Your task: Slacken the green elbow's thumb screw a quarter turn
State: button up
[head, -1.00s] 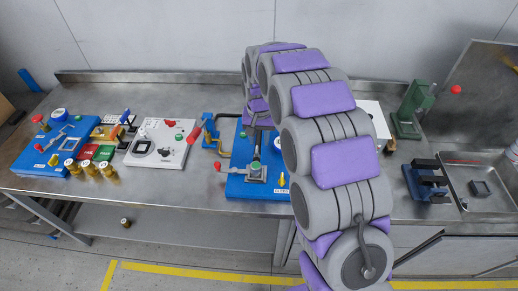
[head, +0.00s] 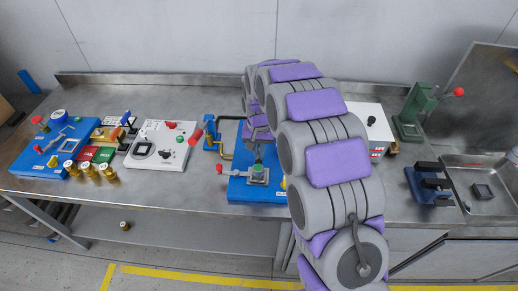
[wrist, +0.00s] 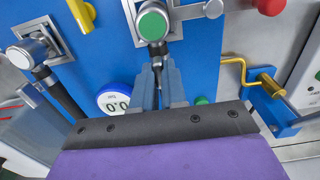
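The green-capped elbow fitting (wrist: 153,22) shows at the top of the wrist view, with a grey metal body and a dark stem below it. In the head view its green top (head: 258,168) sits on a grey block on the blue station (head: 240,190). My gripper (wrist: 160,68) points at the dark stem just below the green cap. Its two grey fingertips stand close together, with a narrow gap. A small part lies between or behind them. I cannot tell whether they touch it. The thumb screw is not clearly visible.
Left of the blue station stand a white panel (head: 160,144) and another blue station (head: 45,150). A green press (head: 411,112) stands right.

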jog(key=shift+a, duration=0.1)
grip_shut()
jog(key=shift+n+p, duration=0.4)
jog(key=shift+p, duration=0.05)
jog(key=n+p, duration=0.2)
jog(key=shift+r+n+p, duration=0.2)
jog(key=shift+n+p, duration=0.2)
jog(key=n+p, duration=0.2)
jog(key=n, duration=0.1)
jog(key=shift+n+p, duration=0.3)
jog(key=n+p, duration=0.2)
jog(key=n, duration=0.2)
jog(key=shift+f+n, duration=0.1)
jog(key=shift+n, duration=0.2)
jog(key=shift+n+p, duration=1)
jog(key=shift+n, duration=1.2)
